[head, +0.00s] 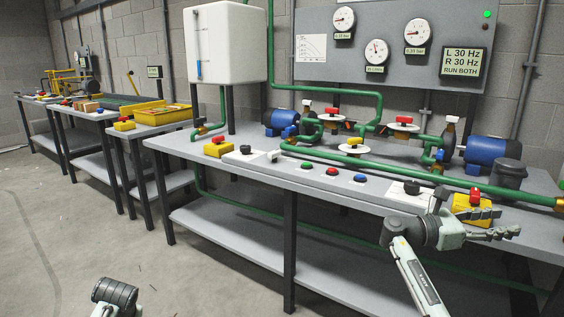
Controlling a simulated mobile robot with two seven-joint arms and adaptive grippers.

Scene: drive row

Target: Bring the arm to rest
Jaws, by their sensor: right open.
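My right arm (418,275) reaches up from the bottom right. Its gripper (506,222) is open and empty, with its fingers pointing right. It is in front of the near right edge of the bench (270,190), close to a yellow box with a red top (472,207), which it partly overlaps in the picture. I cannot tell whether they touch. Part of my left arm (118,295) shows at the bottom left, and its gripper is out of view.
The bench carries green pipes (400,173), blue motors (492,150), buttons (332,171), a black knob (411,187) and a white tank (225,45). A gauge panel (380,60) hangs behind. More benches (150,130) stand at the left. The floor (60,230) at front left is clear.

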